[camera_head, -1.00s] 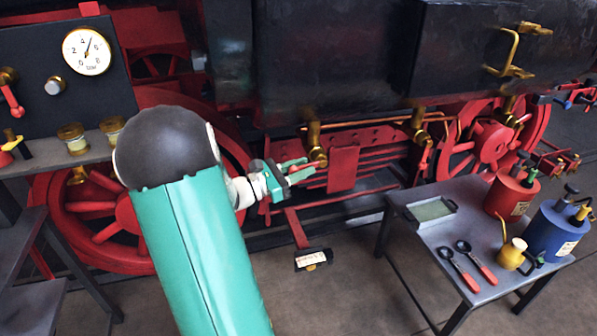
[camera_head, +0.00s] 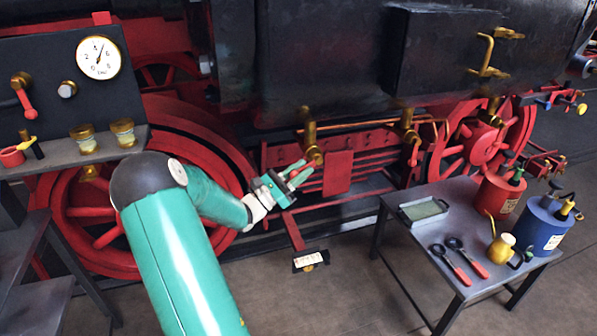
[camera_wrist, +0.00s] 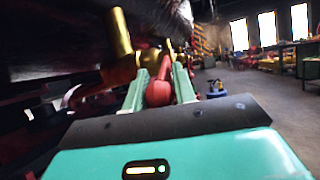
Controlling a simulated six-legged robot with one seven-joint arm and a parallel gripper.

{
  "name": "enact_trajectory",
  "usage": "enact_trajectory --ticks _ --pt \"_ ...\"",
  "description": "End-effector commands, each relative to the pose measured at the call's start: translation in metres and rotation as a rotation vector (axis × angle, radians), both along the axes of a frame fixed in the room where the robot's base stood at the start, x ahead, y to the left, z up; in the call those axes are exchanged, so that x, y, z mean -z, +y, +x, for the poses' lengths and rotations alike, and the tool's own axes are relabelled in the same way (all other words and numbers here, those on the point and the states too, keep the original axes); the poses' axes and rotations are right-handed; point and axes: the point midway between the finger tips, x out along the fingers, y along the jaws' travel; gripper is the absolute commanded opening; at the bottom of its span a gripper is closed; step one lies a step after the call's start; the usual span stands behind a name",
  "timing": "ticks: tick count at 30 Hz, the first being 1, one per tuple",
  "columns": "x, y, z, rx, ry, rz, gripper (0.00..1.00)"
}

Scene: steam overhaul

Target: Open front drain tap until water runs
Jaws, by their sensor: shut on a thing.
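A brass drain tap (camera_head: 309,135) hangs under the black cylinder casing (camera_head: 325,60). A second brass tap (camera_head: 408,124), with a red lever (camera_head: 414,152), hangs farther right. My gripper (camera_head: 299,172) is at the lower end of the left tap. In the wrist view, my gripper's two green fingers (camera_wrist: 160,72) are on either side of a red rounded handle (camera_wrist: 159,93) and shut on it. The brass tap body (camera_wrist: 121,40) rises just beyond, to the left. The handle's exact angle is hard to tell. I see no running water.
A grey table (camera_head: 405,235) at right holds a tray (camera_head: 425,210), spoons, a brass oil can (camera_head: 502,247), a red can (camera_head: 501,192) and a blue can (camera_head: 541,225). A small labelled block (camera_head: 310,260) is below the tap. Red wheels flank the taps.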

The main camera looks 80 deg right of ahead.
Motion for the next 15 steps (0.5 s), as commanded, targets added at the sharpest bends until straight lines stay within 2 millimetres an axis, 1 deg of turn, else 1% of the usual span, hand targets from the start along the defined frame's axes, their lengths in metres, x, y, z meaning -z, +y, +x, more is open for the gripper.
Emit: enact_trajectory --ticks 1,4,9,15 --pt "0.004 0.001 0.002 -0.002 0.031 -0.012 0.00" --pt "0.008 0.000 0.001 -0.003 0.089 -0.045 0.00" --pt "0.012 -0.002 -0.003 -0.003 0.175 -0.098 0.00" --pt "0.015 -0.002 -0.006 -0.003 0.235 -0.137 0.00"
